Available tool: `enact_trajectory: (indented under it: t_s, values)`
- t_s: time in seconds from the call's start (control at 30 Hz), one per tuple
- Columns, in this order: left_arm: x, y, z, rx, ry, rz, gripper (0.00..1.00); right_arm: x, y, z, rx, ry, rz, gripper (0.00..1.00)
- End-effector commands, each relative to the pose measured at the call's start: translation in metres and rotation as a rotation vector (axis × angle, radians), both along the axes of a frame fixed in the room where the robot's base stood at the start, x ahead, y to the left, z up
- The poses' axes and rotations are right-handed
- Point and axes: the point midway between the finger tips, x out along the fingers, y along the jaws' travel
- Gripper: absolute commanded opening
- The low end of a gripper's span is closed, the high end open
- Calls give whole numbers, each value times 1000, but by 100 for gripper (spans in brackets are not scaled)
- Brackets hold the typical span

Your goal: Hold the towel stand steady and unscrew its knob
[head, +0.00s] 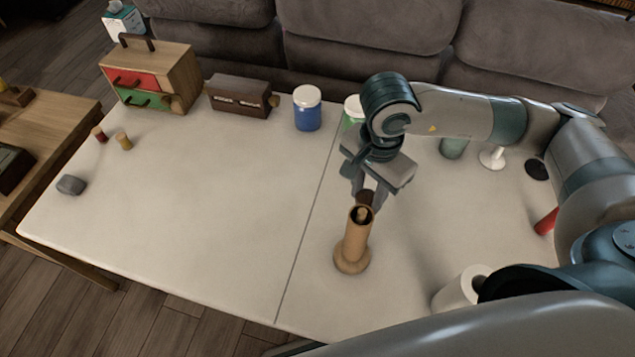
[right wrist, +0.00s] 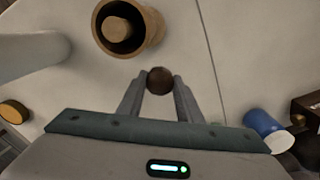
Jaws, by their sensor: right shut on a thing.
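The towel stand (head: 353,243) is a light wooden column with a round foot, upright on the pale table. Its top is open, with an inner post showing in the hollow. It also shows in the right wrist view (right wrist: 153,28), at the top. The knob (right wrist: 160,80) is a dark brown ball between the fingertips of my right gripper (right wrist: 160,84). The knob is apart from the stand's open top in that view. In the head view, my right gripper (head: 369,193) points down just behind the stand's top, with the knob partly visible. My left gripper is not in view.
A white roll (head: 457,291) stands near my right arm. A blue jar (head: 307,108), a brown box (head: 240,96) and a small drawer cabinet (head: 150,77) line the back. A grey block (head: 71,185) lies far left. The table's left middle is clear.

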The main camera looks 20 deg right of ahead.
Motion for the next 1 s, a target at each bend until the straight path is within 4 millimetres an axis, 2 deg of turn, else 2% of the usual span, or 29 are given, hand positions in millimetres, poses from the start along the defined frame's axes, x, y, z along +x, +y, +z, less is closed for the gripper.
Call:
enact_trajectory:
  t_s: [0.03, 0.2, 0.63, 0.83, 1.0]
  values:
    - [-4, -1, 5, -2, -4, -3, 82, -8, -1, 3, 1, 4, -54, 5]
    - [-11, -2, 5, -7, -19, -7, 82, -18, -4, 2, -1, -1, -184, 5]
    - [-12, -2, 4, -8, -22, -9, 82, -19, -5, 0, -1, -5, -214, 5]
    - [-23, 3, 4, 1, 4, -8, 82, -10, 2, -5, 1, -2, -213, 5]
    - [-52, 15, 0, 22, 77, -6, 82, 11, 15, -19, 0, -1, -215, 5]
